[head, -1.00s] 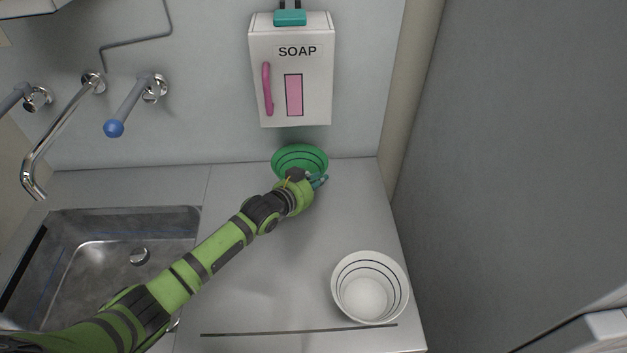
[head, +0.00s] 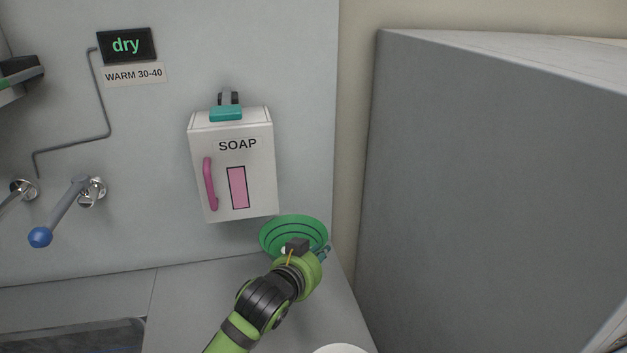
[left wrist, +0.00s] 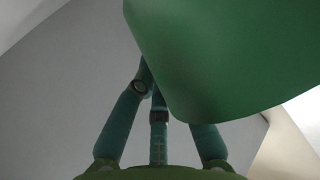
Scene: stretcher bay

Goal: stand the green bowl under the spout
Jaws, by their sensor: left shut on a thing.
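The green bowl (head: 281,228) is in the head view, just below and right of the soap dispenser's (head: 258,180) lower right corner. Its ringed inside shows. I cannot tell whether it touches the counter. My left gripper (head: 320,253) is shut on the bowl's near right side and hides part of it. In the left wrist view the bowl (left wrist: 215,60) fills the upper right, against the fingers. The chrome tap pipe (head: 10,197) is cut off at the left edge, its outlet out of view. No spout can be made out under the dispenser. My right gripper is not in view.
A white bowl's rim (head: 341,349) shows at the bottom edge. The sink (head: 75,335) is at lower left, beside a blue-tipped lever (head: 62,215). A large grey cabinet (head: 480,190) stands close on the right. A display (head: 126,45) reads "dry". The counter (head: 195,300) between sink and arm is clear.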

